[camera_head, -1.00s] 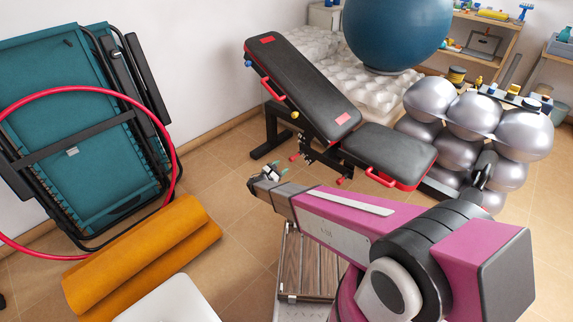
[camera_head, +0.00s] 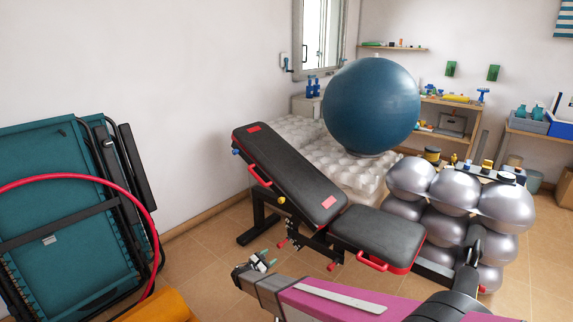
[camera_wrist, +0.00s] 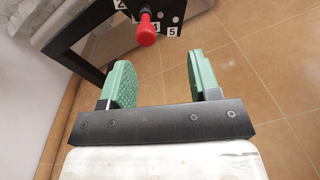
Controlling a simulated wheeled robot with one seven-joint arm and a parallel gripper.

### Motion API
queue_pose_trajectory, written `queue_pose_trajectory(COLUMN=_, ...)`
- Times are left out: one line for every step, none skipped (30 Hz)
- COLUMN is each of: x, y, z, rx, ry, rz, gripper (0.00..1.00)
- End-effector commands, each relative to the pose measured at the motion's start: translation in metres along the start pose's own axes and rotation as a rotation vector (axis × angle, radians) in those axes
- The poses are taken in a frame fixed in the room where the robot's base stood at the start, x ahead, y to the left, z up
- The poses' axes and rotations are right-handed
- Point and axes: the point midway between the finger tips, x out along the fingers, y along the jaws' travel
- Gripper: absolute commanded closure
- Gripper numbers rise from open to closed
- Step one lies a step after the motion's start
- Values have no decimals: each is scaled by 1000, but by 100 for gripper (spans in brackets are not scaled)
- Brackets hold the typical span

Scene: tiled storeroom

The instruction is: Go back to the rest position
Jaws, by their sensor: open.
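My gripper (camera_head: 262,261) is at the end of my pink and grey arm, low in the middle of the head view. In the wrist view its two green finger pads (camera_wrist: 160,83) stand wide apart with nothing between them. The gripper is open and empty. It is in front of the lower frame of a black and red weight bench (camera_head: 290,178). A red knob (camera_wrist: 146,30) on the bench frame shows just beyond the fingers in the wrist view, apart from them.
A folded teal lounger (camera_head: 50,245) with a red hoop (camera_head: 75,177) leans at the left. A large blue ball (camera_head: 371,105) rests on a bubbly white block at the back. Silver balls (camera_head: 455,193) are stacked at the right. Tiled floor (camera_head: 205,250) is clear left of the bench.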

Motion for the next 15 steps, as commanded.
queue_pose_trajectory(x=10, y=-13, z=18, rx=37, ry=16, rz=-49, gripper=44)
queue_pose_trajectory(x=17, y=-22, z=28, rx=64, ry=30, rz=-85, gripper=44)
queue_pose_trajectory(x=26, y=-34, z=42, rx=108, ry=50, rz=-141, gripper=44)
queue_pose_trajectory(x=34, y=-45, z=52, rx=144, ry=66, rz=-187, gripper=44)
queue_pose_trajectory(x=41, y=-56, z=63, rx=182, ry=83, rz=-235, gripper=44)
queue_pose_trajectory(x=50, y=-70, z=78, rx=237, ry=104, rz=-301, gripper=44)
queue_pose_trajectory(x=55, y=-81, z=88, rx=280, ry=121, rz=-351, gripper=44)
queue_pose_trajectory(x=60, y=-93, z=99, rx=322, ry=136, rz=-403, gripper=44)
queue_pose_trajectory(x=66, y=-108, z=114, rx=384, ry=156, rz=-472, gripper=44)
queue_pose_trajectory(x=70, y=-120, z=124, rx=432, ry=170, rz=-526, gripper=44)
queue_pose_trajectory(x=73, y=-132, z=135, rx=480, ry=184, rz=-581, gripper=44)
queue_pose_trajectory(x=76, y=-147, z=149, rx=547, ry=201, rz=-653, gripper=44)
queue_pose_trajectory(x=78, y=-158, z=159, rx=597, ry=213, rz=-708, gripper=44)
queue_pose_trajectory(x=79, y=-169, z=169, rx=647, ry=224, rz=-762, gripper=44)
queue_pose_trajectory(x=79, y=-183, z=183, rx=716, ry=239, rz=-833, gripper=44)
